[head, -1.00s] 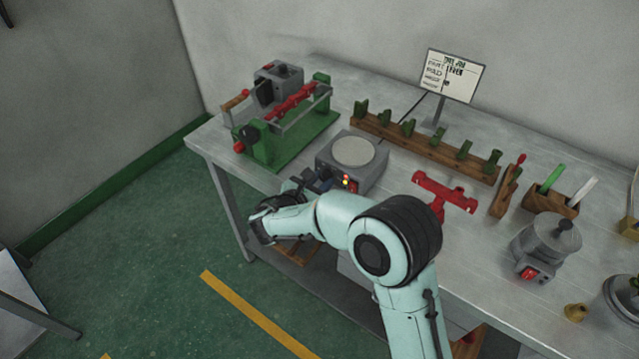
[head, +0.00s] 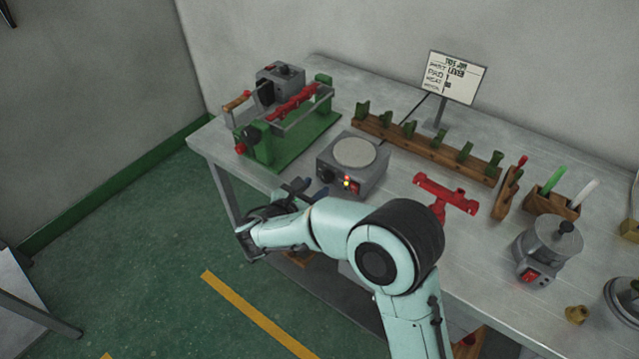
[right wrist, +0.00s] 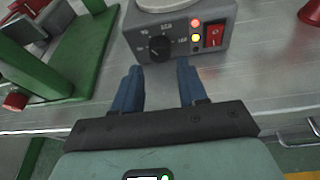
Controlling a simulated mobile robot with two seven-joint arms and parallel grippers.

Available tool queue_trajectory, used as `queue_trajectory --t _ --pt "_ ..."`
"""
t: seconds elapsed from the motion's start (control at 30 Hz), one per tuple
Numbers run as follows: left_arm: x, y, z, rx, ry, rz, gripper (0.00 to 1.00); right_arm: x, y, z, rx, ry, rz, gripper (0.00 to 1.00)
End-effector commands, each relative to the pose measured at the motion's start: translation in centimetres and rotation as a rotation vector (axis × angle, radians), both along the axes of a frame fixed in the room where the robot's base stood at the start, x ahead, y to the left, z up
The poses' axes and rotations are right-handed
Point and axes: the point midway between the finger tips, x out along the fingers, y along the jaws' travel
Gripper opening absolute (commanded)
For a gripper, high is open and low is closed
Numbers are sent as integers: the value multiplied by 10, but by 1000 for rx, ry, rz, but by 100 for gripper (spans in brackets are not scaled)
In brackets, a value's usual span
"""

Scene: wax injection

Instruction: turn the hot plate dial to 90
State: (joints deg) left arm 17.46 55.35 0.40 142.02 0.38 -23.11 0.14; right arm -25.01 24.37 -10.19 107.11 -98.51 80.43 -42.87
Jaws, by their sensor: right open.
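The hot plate (head: 352,165) is a grey box with a round pale top, standing near the table's front edge. Its black dial (right wrist: 160,47) is on the front face, left of lit red and yellow lamps and a red switch (right wrist: 214,36). The dial also shows in the head view (head: 325,175). My right gripper (right wrist: 158,72) is open, its two blue fingers apart, pointing at the front face. The dial lies beyond the fingertips, between their lines, with nothing in the jaws. The dial's exact setting is too small to read. My left gripper is not in view.
A green fixture with a red bar (head: 285,125) stands left of the hot plate. A red stand (head: 443,193) is to its right, and a wooden rack (head: 425,148) with green pieces is behind. A grey pot (head: 546,248) stands farther right. Bare tabletop lies around the hot plate.

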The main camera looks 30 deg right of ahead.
Motion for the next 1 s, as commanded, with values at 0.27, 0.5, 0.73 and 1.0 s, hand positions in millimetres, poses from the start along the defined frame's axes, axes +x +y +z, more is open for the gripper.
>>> queue_trajectory --t 0.27,0.5,0.73,1.0 --pt "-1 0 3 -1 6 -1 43 -26 55 21 1 0 6 42" --pt "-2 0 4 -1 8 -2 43 -38 77 29 2 1 2 42" --pt "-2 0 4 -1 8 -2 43 -40 80 30 1 1 1 42" --pt "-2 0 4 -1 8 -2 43 -40 80 29 1 1 1 42"
